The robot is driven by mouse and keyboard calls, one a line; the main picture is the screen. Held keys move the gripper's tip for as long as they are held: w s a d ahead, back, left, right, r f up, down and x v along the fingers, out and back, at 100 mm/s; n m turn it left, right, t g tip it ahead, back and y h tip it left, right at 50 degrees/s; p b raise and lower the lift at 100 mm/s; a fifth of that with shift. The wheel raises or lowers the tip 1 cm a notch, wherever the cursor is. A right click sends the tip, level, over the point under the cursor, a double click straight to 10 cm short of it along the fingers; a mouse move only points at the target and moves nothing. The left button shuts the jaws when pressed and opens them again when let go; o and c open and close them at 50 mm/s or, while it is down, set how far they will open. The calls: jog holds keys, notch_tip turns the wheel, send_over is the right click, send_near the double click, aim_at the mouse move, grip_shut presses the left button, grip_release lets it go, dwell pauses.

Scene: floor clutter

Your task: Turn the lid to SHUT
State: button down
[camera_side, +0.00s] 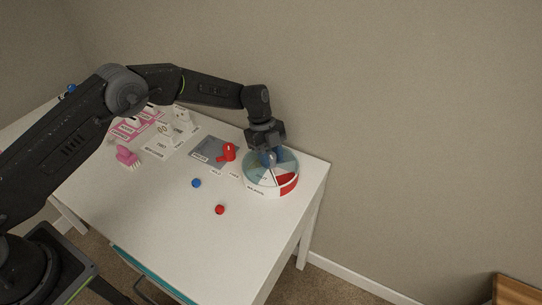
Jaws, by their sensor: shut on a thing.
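The round lid (285,165) sits on a white and red round container at the right end of the white table. Its top has teal, pale and red wedges. A blue knob (268,160) stands near its middle. My gripper (267,150) points down over the lid and is shut on the knob, with its fingers hiding part of it. The lettering on the lid and the container is too small to read, so I cannot tell which mark the lid points to.
A red knob piece (229,152) stands on a grey plate (208,148) left of the container. A blue ball (196,183) and a red ball (220,209) lie in front. A pink piece (126,156) and white label boards lie further left. The table's front is clear.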

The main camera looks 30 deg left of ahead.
aim_at(270, 155)
jog(key=m, duration=0.2)
jog(key=m+g+y, duration=0.1)
jog(key=m, duration=0.2)
jog(key=shift+m+g, duration=0.3)
jog(key=shift+a+m+g+y, duration=0.15)
jog(key=shift+m+y, duration=0.3)
jog(key=shift+m, duration=0.6)
jog(key=shift+d+m+g+y, duration=0.15)
jog(key=shift+m+y, duration=0.3)
jog(key=shift+m, duration=0.6)
jog(key=shift+a, duration=0.1)
jog(key=c, duration=0.8)
grip_release()
jog(key=shift+o, duration=0.2)
jog(key=shift+r, duration=0.5)
notch_tip(270, 155, up, 3)
jog(key=shift+r, duration=0.1)
jog(key=s+a+r, duration=0.2)
jog(key=a+r, duration=0.5)
jog(key=a, duration=0.4)
jog(key=shift+s+a, duration=0.15)
jog(key=shift+a, duration=0.1)
